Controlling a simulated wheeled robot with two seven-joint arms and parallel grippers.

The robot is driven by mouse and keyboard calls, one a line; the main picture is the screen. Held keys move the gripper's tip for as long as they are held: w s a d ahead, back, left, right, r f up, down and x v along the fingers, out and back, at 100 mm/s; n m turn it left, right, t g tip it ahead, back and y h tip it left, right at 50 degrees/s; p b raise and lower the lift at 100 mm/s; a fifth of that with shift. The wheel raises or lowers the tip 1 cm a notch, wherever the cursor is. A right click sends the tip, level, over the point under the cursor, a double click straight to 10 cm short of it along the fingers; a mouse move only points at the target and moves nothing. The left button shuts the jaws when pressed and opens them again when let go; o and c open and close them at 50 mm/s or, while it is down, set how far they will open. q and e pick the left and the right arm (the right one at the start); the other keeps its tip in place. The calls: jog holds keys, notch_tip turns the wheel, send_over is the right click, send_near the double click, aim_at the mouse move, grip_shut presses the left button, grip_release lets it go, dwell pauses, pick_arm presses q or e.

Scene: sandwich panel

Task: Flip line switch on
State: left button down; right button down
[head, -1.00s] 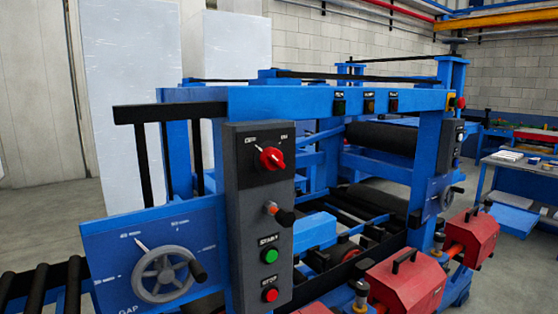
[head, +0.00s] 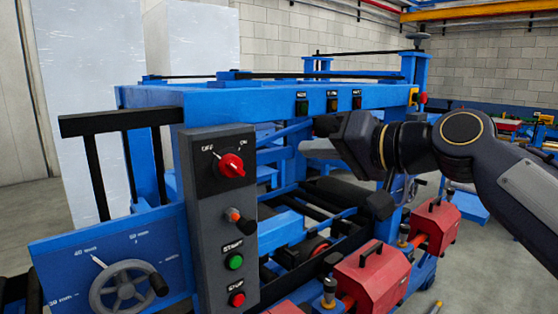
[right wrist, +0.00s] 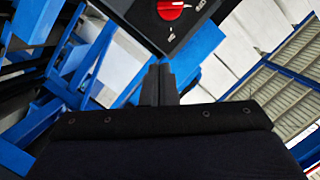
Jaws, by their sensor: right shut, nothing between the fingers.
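The line switch is a red rotary knob (head: 231,165) on a black plate at the top of the grey control post (head: 213,228). OFF is marked at its upper left and ON at its upper right. Which mark the knob points at is hard to tell. My right gripper (head: 322,125) is shut and empty, to the right of the knob and apart from it. In the right wrist view the shut fingers (right wrist: 158,84) point up toward the red knob (right wrist: 174,9), which is cut by the top edge. My left gripper is not in view.
Below the knob are an orange-tipped black lever (head: 238,219), a green start button (head: 235,262) and a red stop button (head: 237,299). A handwheel (head: 125,288) stands to the left. A blue beam (head: 280,97) runs behind the post. Red housings (head: 375,278) sit at lower right.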

aim_at(233, 167)
jog(key=shift+r, duration=0.25)
jog(key=shift+w, duration=0.1)
jog(key=p+x, duration=0.3)
jog(key=x, duration=0.7)
jog(key=shift+w+a, duration=0.1)
jog(key=shift+a, duration=0.05)
jog(key=shift+s+a+f, duration=0.3)
jog(key=shift+s+f, duration=0.05)
jog(key=shift+f, duration=0.15)
jog(key=shift+s+a+f, duration=0.3)
jog(key=shift+s+f, duration=0.05)
jog(key=shift+f, duration=0.2)
jog(key=shift+s+a+f, duration=0.25)
jog(key=shift+a+f, duration=0.15)
jog(key=shift+f, duration=0.1)
